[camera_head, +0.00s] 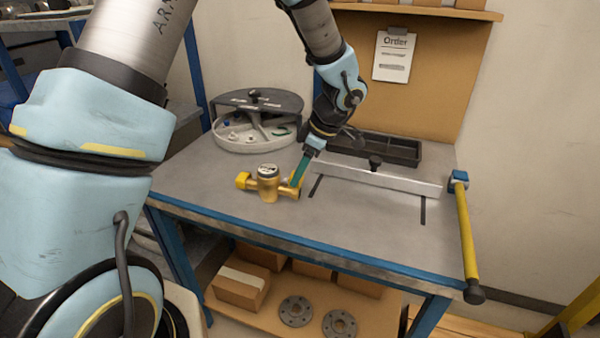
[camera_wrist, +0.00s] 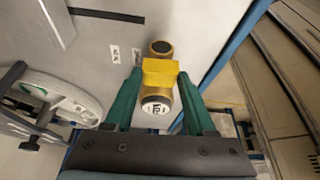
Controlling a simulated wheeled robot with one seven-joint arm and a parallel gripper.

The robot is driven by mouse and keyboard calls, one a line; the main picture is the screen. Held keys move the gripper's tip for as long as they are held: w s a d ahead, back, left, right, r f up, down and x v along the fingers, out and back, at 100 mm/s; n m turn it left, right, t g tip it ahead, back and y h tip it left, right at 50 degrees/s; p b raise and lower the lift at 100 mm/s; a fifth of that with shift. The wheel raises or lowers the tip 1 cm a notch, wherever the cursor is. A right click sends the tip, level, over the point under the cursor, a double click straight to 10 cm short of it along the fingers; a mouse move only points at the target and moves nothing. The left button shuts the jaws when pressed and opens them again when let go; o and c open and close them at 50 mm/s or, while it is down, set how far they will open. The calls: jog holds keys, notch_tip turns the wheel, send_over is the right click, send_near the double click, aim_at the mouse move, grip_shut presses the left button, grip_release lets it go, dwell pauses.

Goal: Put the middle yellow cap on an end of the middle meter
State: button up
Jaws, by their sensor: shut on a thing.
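A brass meter (camera_head: 268,187) with a white round dial stands on the grey bench. It also shows in the wrist view, dial towards the picture bottom (camera_wrist: 156,107). A bright yellow cap (camera_head: 242,181) is on its left end. My gripper (camera_head: 297,182) reaches down at the meter's right end, its green fingers shut on a second yellow cap (camera_wrist: 161,73). A brass round with a dark face (camera_wrist: 161,47) shows just beyond this cap. I cannot tell whether the held cap is seated on the pipe or only close against it. The fingers partly hide the contact in the head view.
A round divided tray (camera_head: 228,142) with small parts stands at the back left. A black bin (camera_head: 398,151) and a light metal rail (camera_head: 385,181) lie behind and right. A yellow bar (camera_head: 466,235) is on the bench's right edge.

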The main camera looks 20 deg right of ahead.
jog(key=shift+f+b, duration=1.65)
jog(key=shift+b, duration=0.55)
dwell(0.4)
jog(key=o, duration=1.4)
jog(key=shift+o, duration=0.6)
jog(key=shift+r, duration=0.15)
jog(key=shift+r+p, duration=1.35)
jog(key=shift+r, duration=2.05)
